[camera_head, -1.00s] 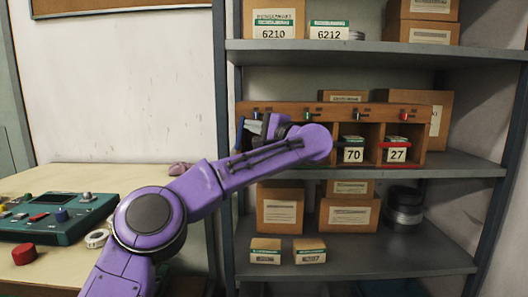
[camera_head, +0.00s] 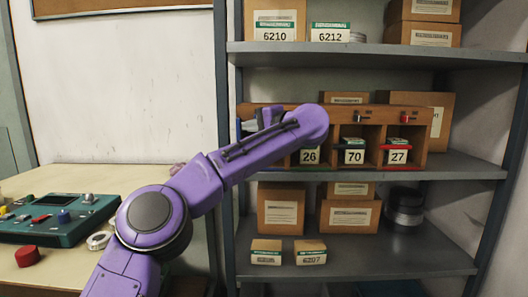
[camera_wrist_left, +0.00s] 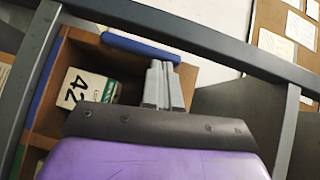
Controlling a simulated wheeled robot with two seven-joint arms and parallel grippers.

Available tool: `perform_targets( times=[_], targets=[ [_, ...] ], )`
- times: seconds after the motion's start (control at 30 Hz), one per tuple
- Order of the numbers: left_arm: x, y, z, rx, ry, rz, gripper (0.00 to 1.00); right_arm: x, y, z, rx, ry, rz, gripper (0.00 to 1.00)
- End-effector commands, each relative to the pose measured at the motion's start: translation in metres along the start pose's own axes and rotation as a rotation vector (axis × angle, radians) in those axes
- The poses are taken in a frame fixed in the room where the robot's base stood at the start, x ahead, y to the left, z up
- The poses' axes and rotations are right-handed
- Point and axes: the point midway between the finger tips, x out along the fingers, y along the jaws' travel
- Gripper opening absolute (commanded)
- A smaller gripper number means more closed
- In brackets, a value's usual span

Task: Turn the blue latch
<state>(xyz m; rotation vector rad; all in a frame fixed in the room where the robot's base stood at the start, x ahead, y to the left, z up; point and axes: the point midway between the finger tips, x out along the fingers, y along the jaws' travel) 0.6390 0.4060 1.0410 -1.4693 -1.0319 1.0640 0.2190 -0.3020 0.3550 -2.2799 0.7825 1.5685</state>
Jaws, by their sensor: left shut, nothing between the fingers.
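A wooden rack (camera_head: 385,112) with several compartments stands on the middle shelf. Its left end is largely hidden behind my left arm, and I cannot make out the blue latch there in the head view. In the left wrist view, a blue bar (camera_wrist_left: 140,50) runs across the rack's front near a compartment holding a box marked 42 (camera_wrist_left: 88,92); I cannot tell whether it is the latch. My left gripper (camera_wrist_left: 162,68) is shut and empty, its tips close to the blue bar; contact is unclear. My right gripper is out of view.
A black latch (camera_head: 361,118) and a red latch (camera_head: 405,118) sit on the rack's top rail. Cartons (camera_head: 281,208) stand on the shelf below. A grey shelf post (camera_head: 221,130) is close to my left arm. A teal control box (camera_head: 60,217) stands on the table.

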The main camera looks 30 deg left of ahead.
Motion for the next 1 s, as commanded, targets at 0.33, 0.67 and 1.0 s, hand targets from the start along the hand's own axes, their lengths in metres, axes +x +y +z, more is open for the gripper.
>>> perform_targets(
  times=[0.33,0.67,1.0],
  targets=[
    [-0.068,-0.001,-0.001,-0.001,0.004,-0.004,0.00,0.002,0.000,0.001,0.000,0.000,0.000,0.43],
    [-0.105,0.000,0.000,0.000,0.000,0.000,0.00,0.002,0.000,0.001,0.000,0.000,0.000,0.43],
    [-0.116,-0.009,-0.017,0.469,0.066,-0.130,0.00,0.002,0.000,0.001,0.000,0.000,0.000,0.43]
  ],
)
